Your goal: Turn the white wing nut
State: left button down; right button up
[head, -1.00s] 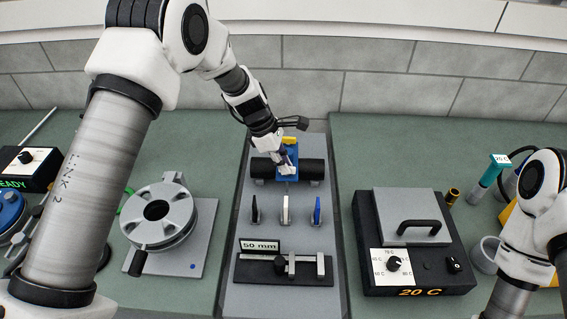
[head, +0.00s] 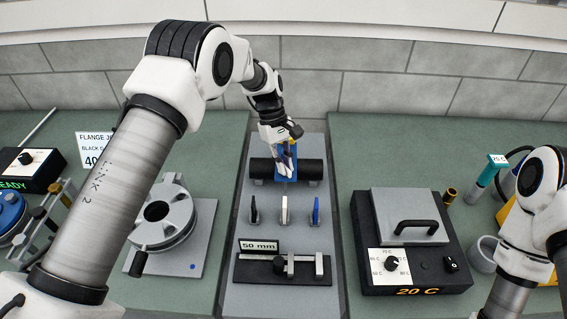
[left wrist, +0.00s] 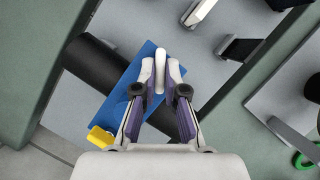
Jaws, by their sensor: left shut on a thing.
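The white wing nut (left wrist: 160,64) is a slim white bar on top of a blue clamp (left wrist: 118,98) in the left wrist view. The clamp, which has a yellow end piece (left wrist: 101,137), sits over a black pipe (left wrist: 98,66). My left gripper (left wrist: 163,84) is shut on the wing nut, one finger on each side. In the head view my left gripper (head: 288,172) points down over the blue clamp (head: 284,179), and the nut is hard to make out there. My right gripper is out of view.
Nearer than the pipe stand a black plate (head: 254,209), a white plate (head: 284,209) and a blue plate (head: 316,210). A 50 mm gauge (head: 258,268) lies in front. A round flange (head: 161,218) is left, a black heater box (head: 412,275) right.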

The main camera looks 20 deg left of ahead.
pick_arm(q)
jog(key=m, duration=0.2)
jog(key=m+g+y, duration=0.1)
jog(key=m, duration=0.1)
jog(key=m+y, duration=0.1)
jog(key=m, duration=0.1)
jog(key=shift+d+f+m+g+b, duration=0.2)
jog(key=shift+d+m+g+b, duration=0.05)
jog(key=shift+m+g+b, duration=0.05)
dwell(0.4)
jog(key=c, duration=1.2)
grip_release()
jog(key=shift+c, duration=0.2)
jog(key=shift+r, duration=0.1)
jog(key=v, duration=1.2)
jog(key=shift+d, duration=0.1)
